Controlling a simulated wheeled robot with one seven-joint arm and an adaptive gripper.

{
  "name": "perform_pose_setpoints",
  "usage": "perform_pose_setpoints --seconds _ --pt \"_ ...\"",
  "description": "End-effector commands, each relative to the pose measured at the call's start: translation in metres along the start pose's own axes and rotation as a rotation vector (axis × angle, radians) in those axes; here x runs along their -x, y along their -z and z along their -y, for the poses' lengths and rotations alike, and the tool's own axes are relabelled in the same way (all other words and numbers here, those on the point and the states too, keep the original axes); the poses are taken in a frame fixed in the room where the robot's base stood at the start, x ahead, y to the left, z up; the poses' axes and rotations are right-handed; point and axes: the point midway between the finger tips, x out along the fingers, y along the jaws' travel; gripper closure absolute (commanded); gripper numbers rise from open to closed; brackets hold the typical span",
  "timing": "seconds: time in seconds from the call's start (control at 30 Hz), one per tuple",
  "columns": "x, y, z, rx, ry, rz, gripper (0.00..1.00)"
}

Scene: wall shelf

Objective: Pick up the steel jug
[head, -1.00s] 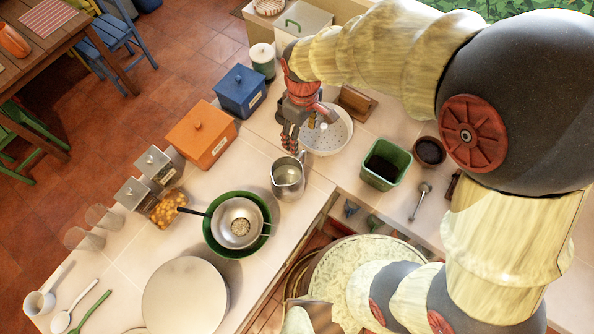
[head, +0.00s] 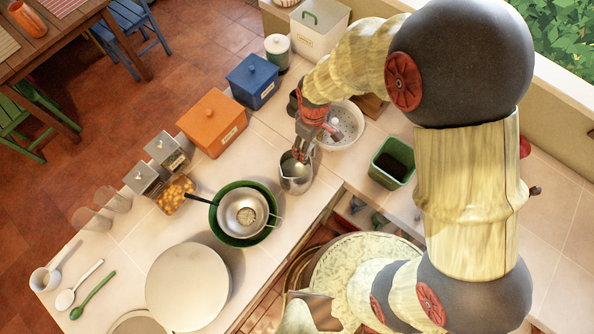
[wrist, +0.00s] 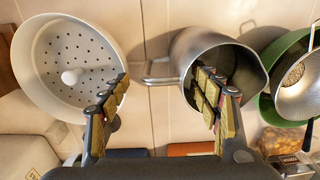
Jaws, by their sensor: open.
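The steel jug (head: 297,179) stands upright on the pale counter, with its open mouth facing up. In the wrist view the jug (wrist: 190,50) is right of centre, with its handle (wrist: 158,79) pointing left. My gripper (head: 302,153) is at the top of the jug in the head view. In the wrist view my gripper (wrist: 163,98) is open and empty. Its right finger overlaps the jug's mouth, and its left finger is beyond the handle, near the white strainer. The handle and near rim show between the fingers. Whether the right finger is inside the mouth, I cannot tell.
The white perforated strainer (wrist: 80,50) is close on the left. A green bowl (head: 217,221) holding a steel sieve (head: 240,208) is beside the jug. An orange canister (head: 212,124), a blue canister (head: 252,80) and a green tub (head: 392,163) stand nearby.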

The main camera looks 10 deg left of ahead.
Motion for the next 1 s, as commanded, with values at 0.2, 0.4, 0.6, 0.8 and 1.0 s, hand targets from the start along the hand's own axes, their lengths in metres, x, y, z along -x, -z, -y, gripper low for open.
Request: perform_pose_setpoints --seconds 0.2,0.4,0.6,0.8,1.0 --pt "-0.0110 0.0006 -0.0004 0.000 -0.001 -0.002 0.37" --pt "-0.0108 0.0005 -0.0003 0.000 -0.001 -0.002 0.40" --pt "-0.0108 0.0005 -0.0003 0.000 -0.001 -0.002 0.51" --pt "-0.0109 0.0004 -0.0004 0.000 -0.001 -0.002 0.62" --pt "-0.0110 0.0003 -0.0005 0.000 -0.001 -0.001 0.74"
